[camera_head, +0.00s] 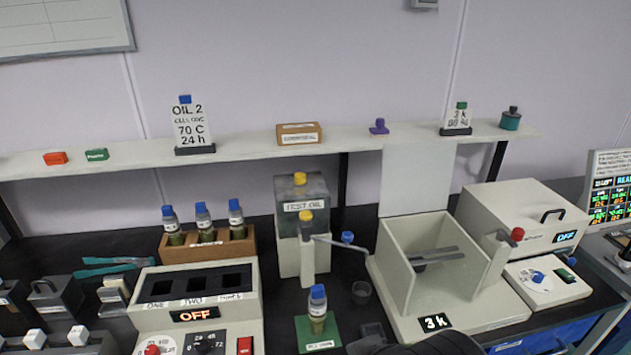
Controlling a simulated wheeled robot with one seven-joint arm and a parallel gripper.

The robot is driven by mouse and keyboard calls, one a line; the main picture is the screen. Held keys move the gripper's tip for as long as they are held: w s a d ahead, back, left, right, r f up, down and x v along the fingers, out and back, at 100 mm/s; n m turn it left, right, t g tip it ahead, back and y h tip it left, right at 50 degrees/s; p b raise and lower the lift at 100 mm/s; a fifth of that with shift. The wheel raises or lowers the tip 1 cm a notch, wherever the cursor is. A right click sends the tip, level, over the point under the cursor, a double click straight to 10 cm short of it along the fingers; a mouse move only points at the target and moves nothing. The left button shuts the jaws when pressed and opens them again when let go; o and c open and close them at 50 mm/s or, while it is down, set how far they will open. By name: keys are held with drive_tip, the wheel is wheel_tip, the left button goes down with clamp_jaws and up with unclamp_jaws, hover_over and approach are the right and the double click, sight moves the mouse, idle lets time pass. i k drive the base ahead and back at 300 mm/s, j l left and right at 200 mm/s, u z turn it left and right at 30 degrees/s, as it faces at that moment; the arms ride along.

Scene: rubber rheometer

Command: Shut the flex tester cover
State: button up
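Grey bars (436,257) show inside the box. A dark rounded shape at the bottom edge, in front of the tester, seems to be part of my arm or gripper. I cannot make out its fingertips, and nothing touches the cover.
A pale machine with a black handle (551,214) and an "OFF" display stands close right of the tester. A test oil dispenser (301,207) and a blue-capped bottle (317,308) on a green mat (306,337) are to the left. A shelf (245,149) runs behind the cover.

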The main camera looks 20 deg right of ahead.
sight(416, 176)
drive_tip(key=l+z, duration=0.2)
drive_tip(key=z, duration=1.15)
